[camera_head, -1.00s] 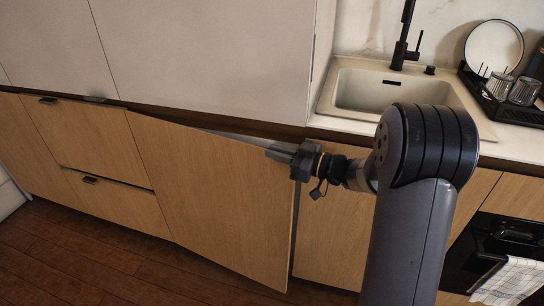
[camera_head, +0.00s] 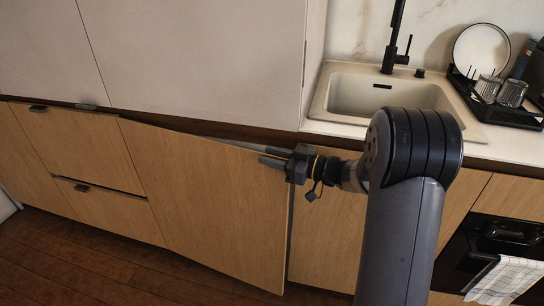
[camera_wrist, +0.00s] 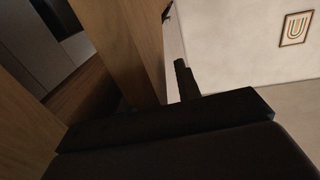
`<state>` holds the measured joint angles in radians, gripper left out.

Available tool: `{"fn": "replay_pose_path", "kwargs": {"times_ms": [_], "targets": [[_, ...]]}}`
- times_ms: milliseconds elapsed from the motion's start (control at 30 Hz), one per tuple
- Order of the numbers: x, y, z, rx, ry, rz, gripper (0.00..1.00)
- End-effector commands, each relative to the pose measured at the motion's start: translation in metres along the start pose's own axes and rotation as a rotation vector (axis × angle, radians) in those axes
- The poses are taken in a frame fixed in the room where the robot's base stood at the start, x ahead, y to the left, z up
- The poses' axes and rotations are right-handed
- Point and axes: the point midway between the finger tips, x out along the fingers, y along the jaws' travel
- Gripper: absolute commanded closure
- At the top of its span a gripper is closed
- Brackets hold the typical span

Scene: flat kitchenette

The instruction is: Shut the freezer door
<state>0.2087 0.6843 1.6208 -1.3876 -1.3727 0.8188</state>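The freezer door (camera_head: 215,205) is the large plain wooden panel low in the head view. It stands ajar, its right edge swung out from the cabinet front and a narrow dark gap along its top. My gripper (camera_head: 272,157) is at the door's top right corner, its fingers pointing left and overlapping the panel's upper edge. I cannot tell whether they grip the door or only touch it. In the wrist view, a dark finger (camera_wrist: 186,80) shows beside a wooden panel (camera_wrist: 130,40), probably the door. The freezer's inside is mostly hidden.
A counter with a sink (camera_head: 385,97) and black tap (camera_head: 396,50) is above right. A dish rack (camera_head: 495,105) stands beyond it. An oven with a towel (camera_head: 505,278) is at lower right. Drawers (camera_head: 85,150) are left of the door. Wooden floor lies in front.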

Motion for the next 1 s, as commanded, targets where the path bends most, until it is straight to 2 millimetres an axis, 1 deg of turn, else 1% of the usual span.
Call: {"fn": "replay_pose_path", "kwargs": {"times_ms": [67,167,400,500,600,733,1000], "targets": [[-0.006,0.001,0.0,0.0,0.0,0.002,0.68],[-0.019,0.001,-0.001,-0.001,0.0,0.004,0.68],[-0.068,0.001,-0.001,0.0,0.0,0.005,0.68],[-0.084,0.001,-0.001,0.001,0.0,0.003,0.68],[-0.097,0.001,-0.001,0.0,0.0,0.003,0.68],[-0.105,0.0,0.0,0.0,0.001,0.001,0.68],[-0.107,0.0,0.0,0.0,0.0,0.0,0.68]]}}
